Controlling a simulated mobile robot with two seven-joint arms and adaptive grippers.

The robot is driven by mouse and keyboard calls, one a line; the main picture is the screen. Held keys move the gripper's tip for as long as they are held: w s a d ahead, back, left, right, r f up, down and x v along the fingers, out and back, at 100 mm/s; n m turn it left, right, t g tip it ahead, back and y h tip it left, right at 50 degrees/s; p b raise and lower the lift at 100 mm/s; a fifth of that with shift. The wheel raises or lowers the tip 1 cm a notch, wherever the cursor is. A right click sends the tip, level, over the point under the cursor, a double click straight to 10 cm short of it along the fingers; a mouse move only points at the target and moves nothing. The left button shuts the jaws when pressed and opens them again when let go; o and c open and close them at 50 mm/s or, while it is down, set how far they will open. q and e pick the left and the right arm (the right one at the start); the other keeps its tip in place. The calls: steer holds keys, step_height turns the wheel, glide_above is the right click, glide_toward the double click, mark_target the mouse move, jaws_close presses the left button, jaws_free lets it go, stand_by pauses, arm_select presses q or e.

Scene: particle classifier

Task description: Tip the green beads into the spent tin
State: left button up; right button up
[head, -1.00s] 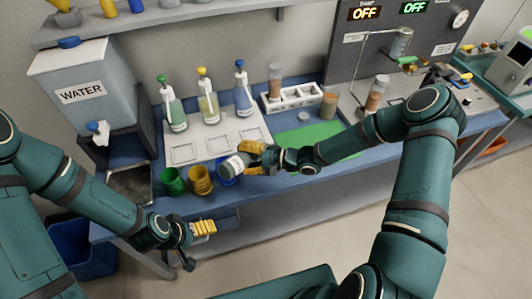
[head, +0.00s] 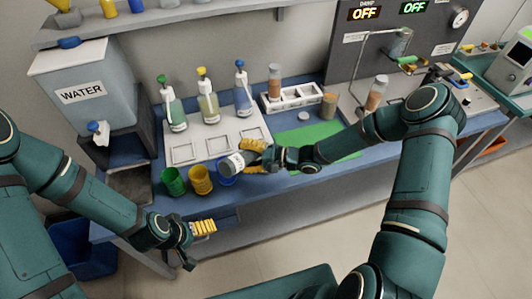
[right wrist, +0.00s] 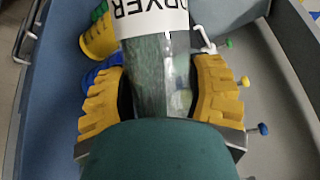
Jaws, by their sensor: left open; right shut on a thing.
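My right gripper (head: 246,159) is shut on a clear jar (head: 231,164), which it holds tilted. In the right wrist view the jar (right wrist: 150,70) has a white label reading DRYER and dark greenish contents, with the yellow fingers on both sides. The jar is close to the blue tin (head: 226,179) and partly hides it; I cannot tell whether they touch. A green tin (head: 173,182) and a yellow tin (head: 200,181) stand to its left. No marking for spent is legible. My left gripper (head: 203,228) is open and empty in front of the bench edge.
A green mat (head: 345,153), a white cap (head: 303,116) and a white rack (head: 305,96) are to the right. A water tank (head: 85,90) stands at the left.

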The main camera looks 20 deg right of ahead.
arm_select(q)
steer(key=shift+r, duration=0.25)
arm_select(e)
steer(key=shift+w+d+r+m+y, duration=0.25)
steer(key=shift+d+r+m+y, duration=0.1)
steer(key=shift+r+m, duration=0.25)
steer(key=shift+w+d+r+m+y, duration=0.25)
steer(key=shift+d+r+m+y, duration=0.1)
steer(key=shift+r+m, duration=0.2)
stand_by(2.3)
